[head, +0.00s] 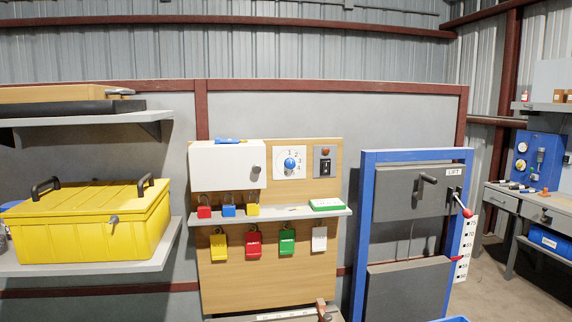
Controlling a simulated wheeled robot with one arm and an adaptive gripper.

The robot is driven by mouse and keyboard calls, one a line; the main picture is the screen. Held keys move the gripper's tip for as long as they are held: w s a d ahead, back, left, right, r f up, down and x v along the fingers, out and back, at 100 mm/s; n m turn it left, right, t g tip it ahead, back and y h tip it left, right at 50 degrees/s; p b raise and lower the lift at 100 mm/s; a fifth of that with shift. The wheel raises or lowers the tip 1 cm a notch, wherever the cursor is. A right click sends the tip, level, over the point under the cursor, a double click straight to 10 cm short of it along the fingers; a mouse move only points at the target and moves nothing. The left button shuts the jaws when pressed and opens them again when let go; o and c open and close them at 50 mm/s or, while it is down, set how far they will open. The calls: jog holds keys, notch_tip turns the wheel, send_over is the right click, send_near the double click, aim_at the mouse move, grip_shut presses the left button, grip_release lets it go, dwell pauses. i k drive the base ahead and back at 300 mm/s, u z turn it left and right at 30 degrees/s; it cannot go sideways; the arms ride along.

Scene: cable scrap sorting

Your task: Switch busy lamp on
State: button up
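A small round red-brown lamp (325,152) sits on a grey plate at the upper right of the wooden board (270,275). It looks dull, with no clear glow. Just below it on the same plate is a black switch (325,167); its lever position is too small to tell. No label naming the lamp is readable. My gripper is not in view.
Left of the switch are a numbered dial with a blue knob (290,163) and a white box (222,168). A narrow shelf (275,216) with padlocks juts out below. A yellow case (90,225) stands left; a blue-framed lift (366,240) stands right.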

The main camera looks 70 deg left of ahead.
aim_at(325, 164)
jog(key=u, duration=2.2)
jog(key=i, duration=1.2)
jog(key=u, duration=0.35)
